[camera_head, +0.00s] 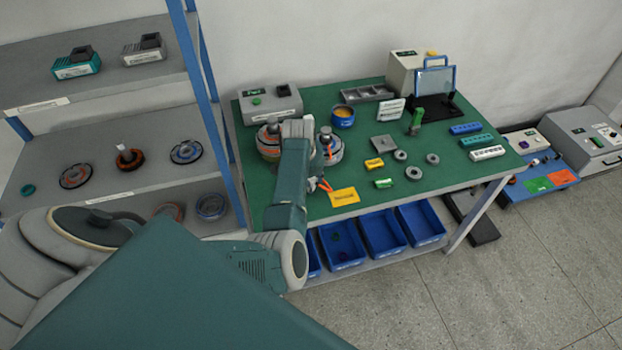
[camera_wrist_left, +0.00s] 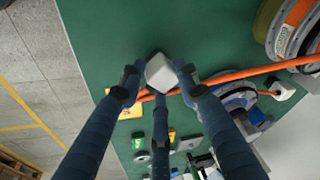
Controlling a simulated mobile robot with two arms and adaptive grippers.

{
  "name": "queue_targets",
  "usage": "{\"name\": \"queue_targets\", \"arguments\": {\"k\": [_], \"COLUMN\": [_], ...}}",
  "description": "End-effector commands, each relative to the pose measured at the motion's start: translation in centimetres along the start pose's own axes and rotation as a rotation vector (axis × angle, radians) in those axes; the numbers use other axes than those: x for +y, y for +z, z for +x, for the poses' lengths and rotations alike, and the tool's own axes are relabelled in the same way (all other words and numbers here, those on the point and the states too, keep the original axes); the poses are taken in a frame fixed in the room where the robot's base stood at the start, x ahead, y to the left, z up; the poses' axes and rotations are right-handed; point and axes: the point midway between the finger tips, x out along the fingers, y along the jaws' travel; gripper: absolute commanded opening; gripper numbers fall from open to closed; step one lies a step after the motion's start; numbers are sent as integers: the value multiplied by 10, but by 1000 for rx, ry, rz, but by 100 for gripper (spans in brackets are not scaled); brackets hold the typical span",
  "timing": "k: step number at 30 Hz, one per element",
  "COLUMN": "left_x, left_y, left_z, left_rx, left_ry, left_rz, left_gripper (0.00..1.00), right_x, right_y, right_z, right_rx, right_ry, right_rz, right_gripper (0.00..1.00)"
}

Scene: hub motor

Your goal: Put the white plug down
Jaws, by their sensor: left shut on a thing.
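The white plug (camera_wrist_left: 160,72) shows in the left wrist view, at the upper middle, over the green table top. My left gripper (camera_wrist_left: 160,84) is shut on it, its dark blue fingers around the plug. An orange cable (camera_wrist_left: 245,75) runs from near the plug to the right. In the head view my left arm reaches over the table and hides the plug and gripper; orange cable (camera_head: 325,185) shows beside the forearm. I cannot tell whether the plug touches the table. My right gripper is not in view.
Hub motors (camera_head: 331,150) stand left on the green table (camera_head: 450,180). A yellow card (camera_head: 344,197), a green block (camera_head: 384,183) and grey rings (camera_head: 413,173) lie to the right of my arm. Blue bins (camera_head: 381,233) sit below. The table's front right is clear.

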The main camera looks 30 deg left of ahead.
Motion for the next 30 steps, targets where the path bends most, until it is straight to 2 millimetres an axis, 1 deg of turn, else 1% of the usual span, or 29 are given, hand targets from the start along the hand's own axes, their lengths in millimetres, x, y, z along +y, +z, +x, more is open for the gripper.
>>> {"name": "queue_targets", "arguments": {"k": [4,8,9,11,19,23,26,30], "left_x": [0,0,0,0,0,-1,-1,-1], "left_y": [0,1,0,0,0,-1,-2,-2], "left_z": [0,4,3,3,2,-5,-19,-47], "left_rx": [0,0,0,0,0,1,3,5], "left_ry": [0,0,0,0,0,-1,-3,-4], "left_rz": [0,0,0,0,0,0,0,-1], "left_gripper": [0,0,40,52,52,52,52,52], "right_x": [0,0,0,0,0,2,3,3], "right_y": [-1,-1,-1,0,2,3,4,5], "right_z": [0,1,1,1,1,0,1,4], "right_rx": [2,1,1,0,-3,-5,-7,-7], "right_ry": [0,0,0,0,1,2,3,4], "right_rz": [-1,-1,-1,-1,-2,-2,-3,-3], "right_gripper": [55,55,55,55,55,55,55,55]}}
